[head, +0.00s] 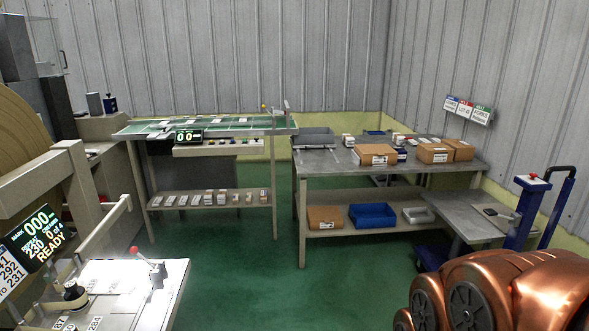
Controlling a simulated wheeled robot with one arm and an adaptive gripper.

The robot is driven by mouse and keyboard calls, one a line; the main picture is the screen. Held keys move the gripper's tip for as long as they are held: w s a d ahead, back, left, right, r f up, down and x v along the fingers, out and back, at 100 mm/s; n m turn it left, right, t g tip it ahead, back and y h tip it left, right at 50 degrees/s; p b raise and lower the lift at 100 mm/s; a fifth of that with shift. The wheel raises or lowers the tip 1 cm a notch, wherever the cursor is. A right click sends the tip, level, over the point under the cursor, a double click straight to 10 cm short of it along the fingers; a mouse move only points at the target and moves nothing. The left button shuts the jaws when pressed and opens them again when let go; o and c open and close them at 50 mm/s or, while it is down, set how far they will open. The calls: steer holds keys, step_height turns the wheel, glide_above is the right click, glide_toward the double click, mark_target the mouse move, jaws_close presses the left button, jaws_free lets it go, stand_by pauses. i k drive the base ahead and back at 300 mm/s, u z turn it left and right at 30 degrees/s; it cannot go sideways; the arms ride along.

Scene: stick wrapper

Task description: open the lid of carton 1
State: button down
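Several brown cartons are in the head view. One carton (377,154) sits near the front edge of the grey table (330,172), with a white label on its front. Two more, a middle carton (434,154) and a rear carton (459,149), stand on the right part of the table. Another carton (325,218) lies on the lower shelf. All look closed, but lid detail is too small to be sure. I cannot tell which is carton 1. My gripper is not in view; copper-coloured links of my arm show at the bottom right.
A blue-handled cart (472,224) stands right of the table. A green-topped bench (215,127) is left; a machine with a display (40,235) is at the near left. Green floor between is clear.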

mark_target(381, 150)
steer(key=i, duration=3.85)
steer(key=z, duration=0.65)
